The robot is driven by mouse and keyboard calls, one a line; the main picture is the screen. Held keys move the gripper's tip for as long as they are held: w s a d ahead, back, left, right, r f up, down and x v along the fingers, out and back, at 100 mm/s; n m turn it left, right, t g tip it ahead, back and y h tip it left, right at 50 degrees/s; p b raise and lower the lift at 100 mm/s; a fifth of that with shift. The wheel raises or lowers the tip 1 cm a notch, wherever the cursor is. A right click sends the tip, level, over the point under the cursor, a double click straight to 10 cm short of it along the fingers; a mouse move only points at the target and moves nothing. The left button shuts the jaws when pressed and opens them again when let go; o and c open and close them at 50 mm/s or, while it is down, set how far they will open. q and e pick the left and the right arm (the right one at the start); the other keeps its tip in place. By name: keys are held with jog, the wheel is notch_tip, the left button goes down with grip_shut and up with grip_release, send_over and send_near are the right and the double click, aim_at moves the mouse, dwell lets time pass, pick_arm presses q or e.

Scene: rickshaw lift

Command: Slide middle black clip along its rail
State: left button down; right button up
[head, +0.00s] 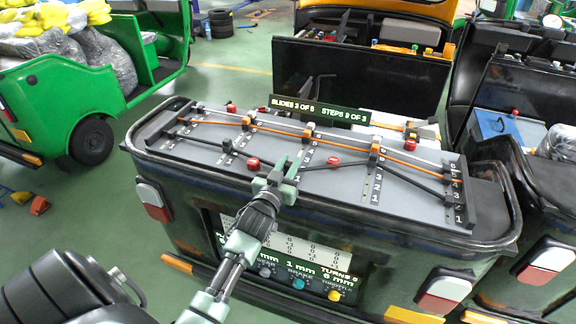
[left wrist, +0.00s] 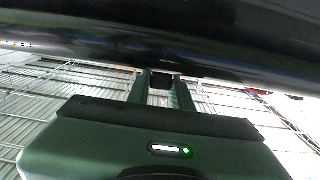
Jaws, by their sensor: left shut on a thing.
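My left gripper (head: 285,172) reaches up from below to the front edge of the grey board (head: 215,152) on the vehicle's rear. It is shut at the front black rail, on what appears to be the middle black clip, which it largely hides in the head view. In the left wrist view a small black block (left wrist: 162,80) sits between the two green fingers, and I take it as this clip. Another black clip (head: 227,146) sits further left on the black rail (head: 410,171). An orange-topped clip (head: 376,150) stands on the orange rail. My right gripper is not in view.
Red knobs, one (head: 333,160) right of the gripper and one (head: 253,163) left of it, lie close by. A display sign (head: 318,112) stands behind the board. Numbered scales mark the board. A green vehicle (head: 60,100) stands left, with open floor between.

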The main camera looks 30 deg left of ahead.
aim_at(288, 167)
pick_arm(q)
jog(key=b+x, duration=0.1)
jog(key=x, duration=0.3)
jog(key=shift+f, duration=0.1)
jog(key=shift+s, duration=0.15)
jog(key=c, duration=1.2)
grip_release()
jog(key=shift+c, duration=0.2)
jog(key=b+v, duration=0.1)
jog(key=v, duration=0.6)
jog(key=shift+s+d+b, duration=0.15)
jog(key=shift+s+b, duration=0.15)
jog(key=shift+s, duration=0.05)
